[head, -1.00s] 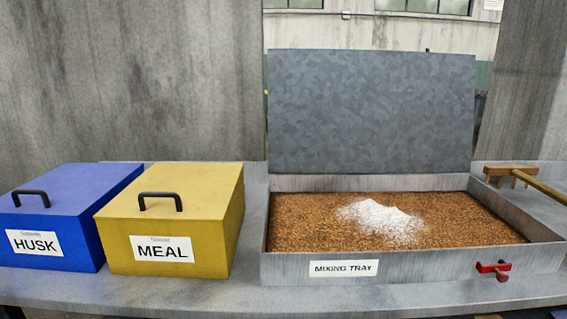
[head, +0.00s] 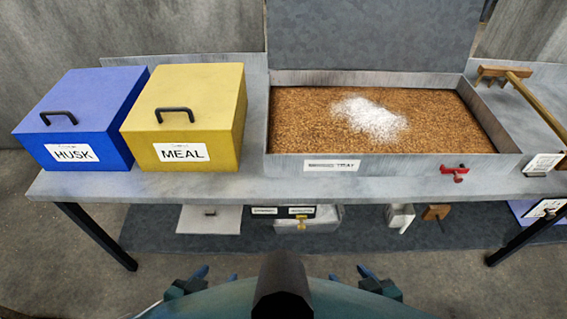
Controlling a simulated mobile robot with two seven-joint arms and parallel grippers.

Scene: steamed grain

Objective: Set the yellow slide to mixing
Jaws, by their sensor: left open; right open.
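A small yellow slide (head: 301,223) shows below the table, on or in front of a dark panel with two white labels (head: 283,211). It sits under the right-hand label; the label text is too small to read. My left gripper (head: 216,274) is at the bottom of the head view, left of centre, open and empty. My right gripper (head: 349,274) is at the bottom, right of centre, open and empty. Both look low and apart from the slide and the panel.
On the table (head: 230,185) stand a blue HUSK box (head: 85,95), a yellow MEAL box (head: 200,88) and a mixing tray (head: 410,165) of brown grain with white powder. The tray's red valve (head: 454,173) faces front. Below are a white board (head: 208,220) and a metal scoop (head: 399,216).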

